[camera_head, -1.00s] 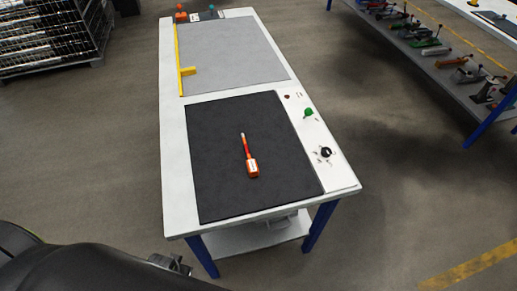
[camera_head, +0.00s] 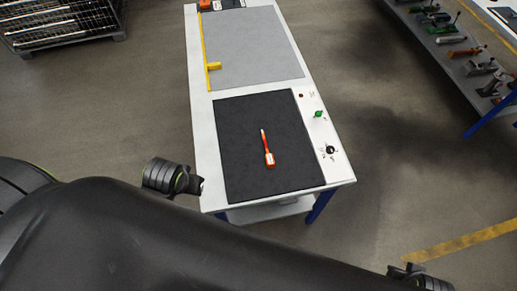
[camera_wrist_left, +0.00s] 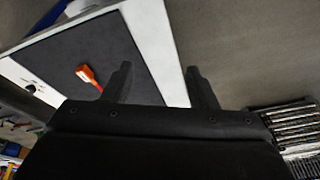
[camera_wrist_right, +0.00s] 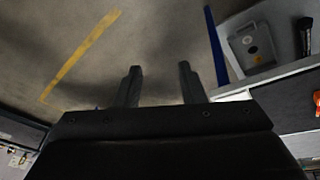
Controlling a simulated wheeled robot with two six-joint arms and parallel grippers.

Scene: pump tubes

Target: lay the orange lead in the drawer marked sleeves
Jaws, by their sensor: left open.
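The orange lead (camera_head: 268,156), an orange piece with a thin pale tip, lies on the black mat (camera_head: 238,135) on the white workbench. The left wrist view shows its orange end (camera_wrist_left: 86,72) on the mat. My left gripper (camera_head: 201,186) is beside the bench's near left corner, apart from the lead; its fingers are spread and empty in the left wrist view (camera_wrist_left: 158,72). My right gripper (camera_head: 398,270) is low at the right, away from the bench; its fingers are apart and empty in the right wrist view (camera_wrist_right: 160,70). No drawer marked sleeves can be made out.
A grey mat (camera_head: 255,50) with a yellow bar (camera_head: 205,55) covers the bench's far half. A green knob (camera_head: 318,114) and a black dial (camera_head: 331,150) sit along its right edge. A rack (camera_head: 60,18) stands far left; a tool shelf (camera_head: 450,45) far right.

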